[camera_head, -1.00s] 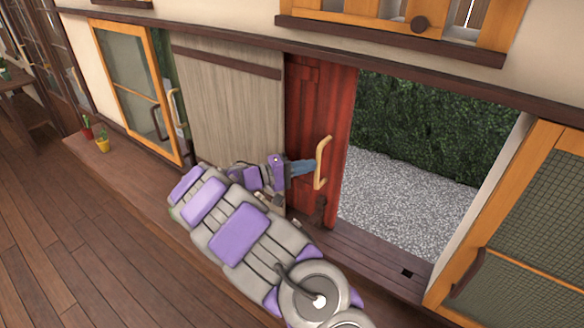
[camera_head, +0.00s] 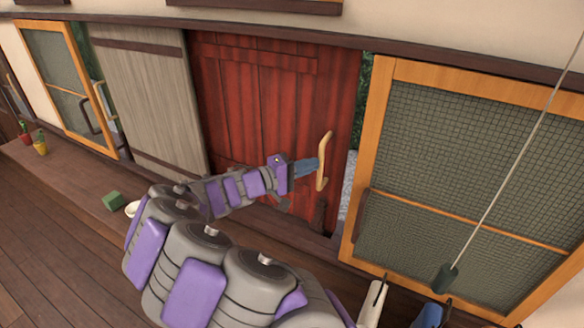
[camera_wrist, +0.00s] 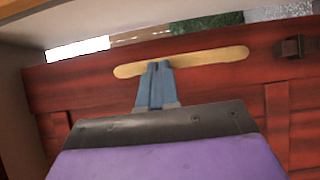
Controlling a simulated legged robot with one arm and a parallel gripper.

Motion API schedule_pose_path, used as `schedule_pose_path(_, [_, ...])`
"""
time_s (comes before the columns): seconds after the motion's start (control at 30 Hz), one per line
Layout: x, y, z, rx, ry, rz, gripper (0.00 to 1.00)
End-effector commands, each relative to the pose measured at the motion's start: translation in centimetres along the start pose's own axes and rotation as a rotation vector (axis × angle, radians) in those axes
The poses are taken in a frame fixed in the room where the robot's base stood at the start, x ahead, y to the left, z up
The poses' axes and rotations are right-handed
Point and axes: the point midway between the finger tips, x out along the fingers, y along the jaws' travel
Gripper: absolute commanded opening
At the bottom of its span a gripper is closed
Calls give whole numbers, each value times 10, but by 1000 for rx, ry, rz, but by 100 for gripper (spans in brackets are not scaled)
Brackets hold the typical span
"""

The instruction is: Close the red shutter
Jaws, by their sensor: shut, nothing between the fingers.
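The red shutter (camera_head: 262,100) is a plank panel that now covers most of the doorway. A narrow gap with greenery and gravel (camera_head: 345,190) shows between its right edge and the orange-framed screen. Its wooden handle (camera_head: 324,160) stands upright near the right edge. My gripper (camera_head: 318,166) is at the left side of the handle, its blue fingers shut and empty. In the wrist view the handle (camera_wrist: 215,56) lies across the picture and the blue fingertips (camera_wrist: 155,68) meet it near its middle. I cannot tell whether they press on it.
A grey wooden shutter (camera_head: 150,95) stands left of the red one. Orange-framed screens (camera_head: 460,150) flank the doorway. A hanging cord weight (camera_head: 446,276) is at the right. A green block (camera_head: 113,201) and potted plants (camera_head: 40,145) sit on the ledge at the left.

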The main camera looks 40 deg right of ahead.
Motion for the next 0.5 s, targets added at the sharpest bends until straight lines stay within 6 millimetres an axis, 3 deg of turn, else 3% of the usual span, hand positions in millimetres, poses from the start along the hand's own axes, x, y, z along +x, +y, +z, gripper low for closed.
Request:
schedule_pose_path(0.2, [14, -1, 16, -4, -1, 0, 0])
schedule_pose_path(0.5, [16, -1, 18, -3, 5, -2, 0])
